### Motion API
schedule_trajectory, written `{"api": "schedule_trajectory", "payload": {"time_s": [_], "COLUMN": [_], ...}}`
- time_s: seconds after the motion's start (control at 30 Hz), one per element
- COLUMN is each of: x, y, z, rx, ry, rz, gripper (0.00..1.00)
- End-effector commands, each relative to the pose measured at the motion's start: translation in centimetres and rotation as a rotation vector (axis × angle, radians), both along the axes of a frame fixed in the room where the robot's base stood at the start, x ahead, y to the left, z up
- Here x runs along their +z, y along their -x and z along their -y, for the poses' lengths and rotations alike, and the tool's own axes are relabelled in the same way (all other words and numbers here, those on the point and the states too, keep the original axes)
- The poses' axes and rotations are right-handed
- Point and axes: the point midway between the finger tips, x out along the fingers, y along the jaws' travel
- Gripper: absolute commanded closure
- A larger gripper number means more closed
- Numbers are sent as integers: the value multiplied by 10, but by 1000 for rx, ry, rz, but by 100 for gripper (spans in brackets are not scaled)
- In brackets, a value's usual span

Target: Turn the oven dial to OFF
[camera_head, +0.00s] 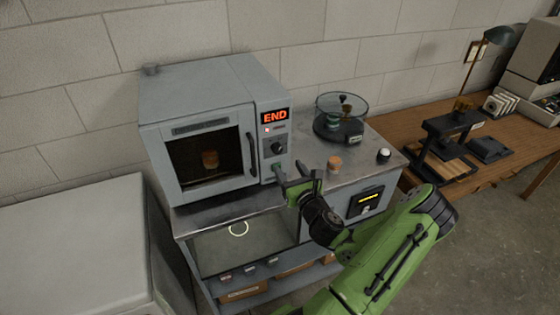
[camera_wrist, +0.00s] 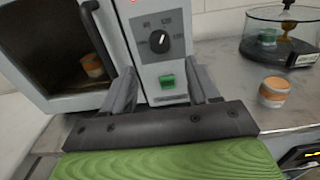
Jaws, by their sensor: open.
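The grey oven (camera_head: 205,125) stands on the metal bench, its display (camera_head: 275,116) reading END in orange. The dial (camera_head: 277,148) is a round black knob below the display; in the wrist view the dial (camera_wrist: 159,41) shows a white pointer line tilted a little right of upright. Its printed marks are too small to read surely. A green button (camera_wrist: 167,81) sits below the dial. My gripper (camera_head: 292,182) is open in front of the control panel, low by the button. In the wrist view my gripper (camera_wrist: 163,85) has its fingers either side of the button, below the dial and apart from it.
The oven door handle (camera_head: 252,154) is just left of the panel. An orange-brown jar (camera_head: 210,158) shows inside the oven. Right of the oven are a small jar (camera_head: 334,163), a glass-covered round device (camera_head: 341,118) and a white-topped knob (camera_head: 383,155).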

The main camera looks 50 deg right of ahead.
Motion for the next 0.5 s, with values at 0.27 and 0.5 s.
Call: {"api": "schedule_trajectory", "payload": {"time_s": [0.27,0.5], "x": [8,5], "y": [-53,-63], "z": [31,38], "rx": [2,0], "ry": [6,1], "rz": [-1,-2], "gripper": [40,40]}}
